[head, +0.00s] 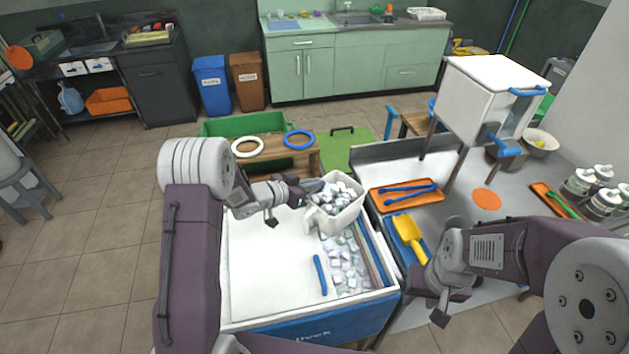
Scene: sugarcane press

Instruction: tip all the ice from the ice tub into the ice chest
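The ice tub (325,222) is a white container heaped with ice cubes (338,195). It is at the far end of the ice chest's opening, slightly tilted. My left gripper (309,188) is at the tub's left rim and appears shut on it; the fingertips are partly hidden. The ice chest (265,270) is white inside with a blue front (330,322). Ice (348,268) shows in its open right part, and a pale lid or panel covers the left. My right gripper (438,306) is near the blue tray, away from the tub; its finger opening is unclear.
A yellow scoop (409,235) lies on a blue tray right of the chest. An orange tray (418,202) with blue tools is behind it. A white press box (485,95) stands on legs at the right. Bottles (600,205) stand at the right edge.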

